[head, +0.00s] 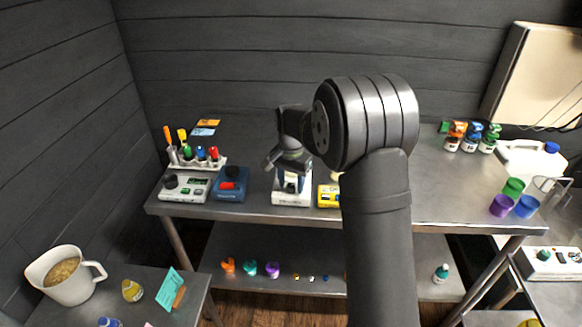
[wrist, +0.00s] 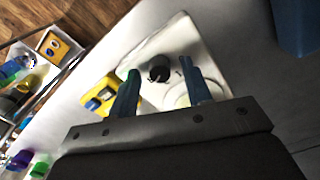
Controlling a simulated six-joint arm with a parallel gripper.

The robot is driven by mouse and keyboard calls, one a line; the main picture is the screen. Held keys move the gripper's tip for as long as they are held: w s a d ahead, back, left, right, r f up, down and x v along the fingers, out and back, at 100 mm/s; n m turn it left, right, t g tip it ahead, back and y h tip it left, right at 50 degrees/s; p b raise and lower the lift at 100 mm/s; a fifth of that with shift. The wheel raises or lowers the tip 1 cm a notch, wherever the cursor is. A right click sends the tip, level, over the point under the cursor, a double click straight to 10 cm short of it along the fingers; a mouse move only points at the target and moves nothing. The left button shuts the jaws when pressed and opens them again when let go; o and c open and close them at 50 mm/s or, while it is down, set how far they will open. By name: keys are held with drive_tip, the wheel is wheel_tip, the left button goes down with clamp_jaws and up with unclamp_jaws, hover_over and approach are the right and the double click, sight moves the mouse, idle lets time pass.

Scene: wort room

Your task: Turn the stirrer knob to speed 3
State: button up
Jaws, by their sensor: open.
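The stirrer (head: 291,199) is a white box on the steel table, mostly hidden under my gripper in the head view. In the wrist view the white stirrer (wrist: 182,38) shows a round pale plate and a black knob (wrist: 158,70) with small marks around it. My gripper (wrist: 160,69) is open, pointing down, with one blue finger on each side of the knob and visible gaps between. In the head view my gripper (head: 291,182) is over the stirrer. The knob's setting is too small to read, and contact cannot be told.
A yellow device (head: 328,196) stands close on the right of the stirrer. A blue device (head: 231,185) and a white device with a dark knob (head: 185,189) stand to the left.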

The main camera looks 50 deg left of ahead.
sight(291, 185)
wheel_tip(291, 185, up, 17)
idle(0.4)
idle(0.5)
wheel_tip(291, 185, down, 17)
drive_tip(key=shift+f, duration=0.2)
idle(0.4)
